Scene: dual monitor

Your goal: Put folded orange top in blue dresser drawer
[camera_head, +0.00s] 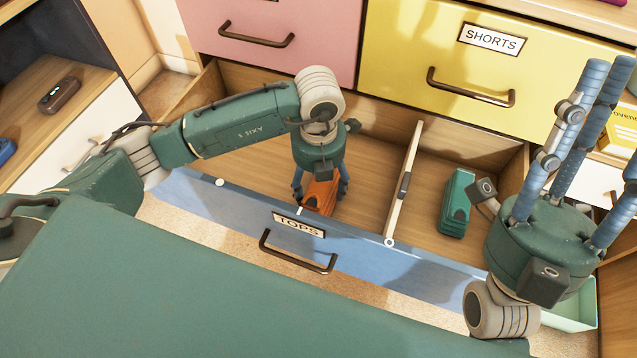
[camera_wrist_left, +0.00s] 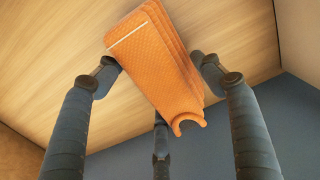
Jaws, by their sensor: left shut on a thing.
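The folded orange top (camera_head: 319,196) is inside or just over the left compartment of the open blue dresser drawer (camera_head: 215,200), labelled TOPS. My left gripper (camera_head: 320,188) points down into this compartment and is shut on the orange top. In the left wrist view the top (camera_wrist_left: 160,60) sits between the gripper's fingers (camera_wrist_left: 160,85), with the wooden drawer floor behind it. I cannot tell whether the top touches the floor. My right gripper (camera_head: 598,80) is at the right, fingers up, spread and empty.
A wooden divider (camera_head: 404,185) splits the drawer. A folded green garment (camera_head: 456,203) lies in the right compartment. The closed pink drawer (camera_head: 270,35) and yellow SHORTS drawer (camera_head: 420,60) are above. A pale green bin (camera_head: 575,312) stands at lower right.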

